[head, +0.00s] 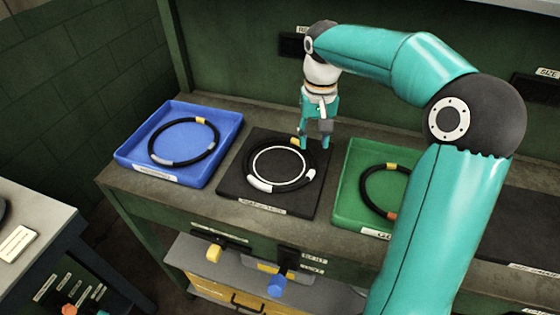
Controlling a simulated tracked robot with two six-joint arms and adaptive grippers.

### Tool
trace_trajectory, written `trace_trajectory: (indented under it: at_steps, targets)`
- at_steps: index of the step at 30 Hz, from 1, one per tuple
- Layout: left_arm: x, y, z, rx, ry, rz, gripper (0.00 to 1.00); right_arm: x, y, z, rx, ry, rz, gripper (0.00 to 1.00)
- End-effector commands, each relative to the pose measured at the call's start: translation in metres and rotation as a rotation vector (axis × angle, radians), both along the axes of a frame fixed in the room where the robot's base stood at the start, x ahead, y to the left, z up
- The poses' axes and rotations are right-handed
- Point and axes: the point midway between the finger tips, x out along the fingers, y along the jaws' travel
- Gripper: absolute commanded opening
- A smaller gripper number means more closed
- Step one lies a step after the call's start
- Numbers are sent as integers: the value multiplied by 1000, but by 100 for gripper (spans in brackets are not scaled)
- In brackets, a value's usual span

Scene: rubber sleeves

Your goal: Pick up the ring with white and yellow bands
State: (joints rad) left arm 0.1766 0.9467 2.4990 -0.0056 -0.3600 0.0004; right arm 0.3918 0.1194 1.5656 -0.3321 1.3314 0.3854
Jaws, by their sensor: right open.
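A black ring (279,190) with white bands and a yellow band lies on the dark square mat (232,180), around a printed white circle. Another black ring (215,150) with a yellow band and a pale band lies in the blue tray (127,155). My right gripper (315,145) points down at the far right part of the ring on the mat, beside its yellow band. Its fingers are apart. I cannot tell whether they touch the ring or whether any of it is between them. My left gripper is not in view.
A green tray (345,205) to the right holds a black ring (368,185) with yellow and orange bands, partly hidden by my right arm. The trays and mat stand on a bench (225,212) against a green back panel. A grey table (30,210) stands at the left.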

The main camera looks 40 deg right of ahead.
Motion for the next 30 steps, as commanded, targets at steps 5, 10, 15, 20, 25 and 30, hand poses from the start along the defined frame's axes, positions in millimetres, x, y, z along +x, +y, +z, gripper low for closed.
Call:
trace_trajectory:
  at_steps: [5, 10, 15, 20, 25, 30]
  targets:
    - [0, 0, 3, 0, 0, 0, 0, -2, 0, -17, 1, 4, 0, 41]
    - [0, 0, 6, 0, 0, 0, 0, -3, -1, -41, 0, 4, 1, 41]
    - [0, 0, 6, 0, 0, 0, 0, -3, -1, -51, 1, 1, 2, 41]
    - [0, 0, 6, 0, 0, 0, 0, -2, -1, -51, 0, 0, 2, 41]
    - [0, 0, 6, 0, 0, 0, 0, -2, 0, -51, -1, -1, 2, 16]
    - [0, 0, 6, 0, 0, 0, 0, -2, 0, -51, 0, -1, 2, 0]
